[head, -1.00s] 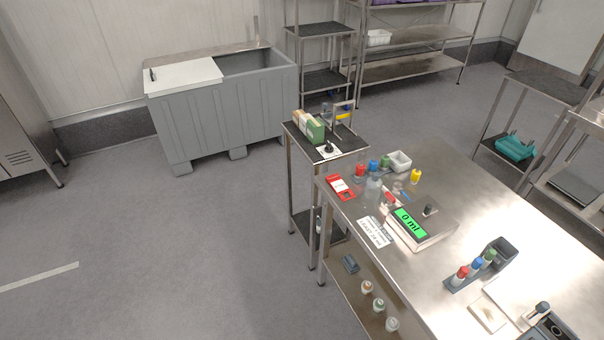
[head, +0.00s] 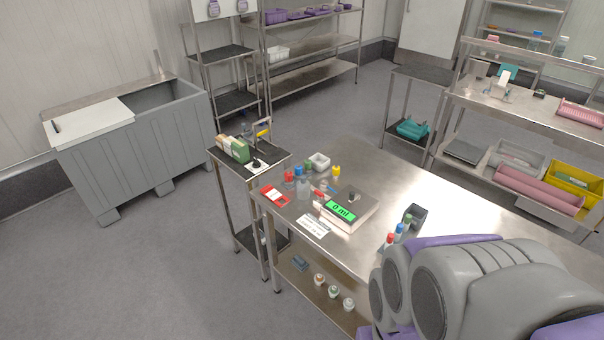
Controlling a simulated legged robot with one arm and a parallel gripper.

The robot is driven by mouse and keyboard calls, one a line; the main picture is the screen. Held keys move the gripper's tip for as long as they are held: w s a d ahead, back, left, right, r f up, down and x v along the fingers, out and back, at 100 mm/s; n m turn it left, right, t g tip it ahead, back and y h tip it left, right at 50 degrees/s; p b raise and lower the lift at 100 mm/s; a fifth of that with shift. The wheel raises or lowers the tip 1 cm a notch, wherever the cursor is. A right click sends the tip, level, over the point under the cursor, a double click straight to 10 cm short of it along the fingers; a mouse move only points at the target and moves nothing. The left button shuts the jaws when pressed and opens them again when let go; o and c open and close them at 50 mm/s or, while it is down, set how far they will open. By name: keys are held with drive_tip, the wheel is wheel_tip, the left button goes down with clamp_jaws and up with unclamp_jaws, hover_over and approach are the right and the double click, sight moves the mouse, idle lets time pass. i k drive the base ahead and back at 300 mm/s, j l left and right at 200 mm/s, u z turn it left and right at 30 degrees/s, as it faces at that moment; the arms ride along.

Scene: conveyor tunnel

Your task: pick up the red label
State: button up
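A flat red piece with a white patch (head: 274,195), which looks like the red label, lies on the steel table (head: 365,165) near its left corner. My arm fills the lower right of the head view, over the near part of the table and well apart from the red label. My gripper's fingers are not in view.
A scale with a green display (head: 341,210) and a white sign (head: 313,225) are right of the label. A small side stand (head: 275,152) holds green and tan boxes (head: 233,149). A grey tub (head: 140,150) stands left. Floor at lower left is clear.

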sight(269, 191)
drive_tip(key=u, duration=0.35)
drive_tip(key=i+u, duration=0.35)
drive_tip(key=i, duration=1.15)
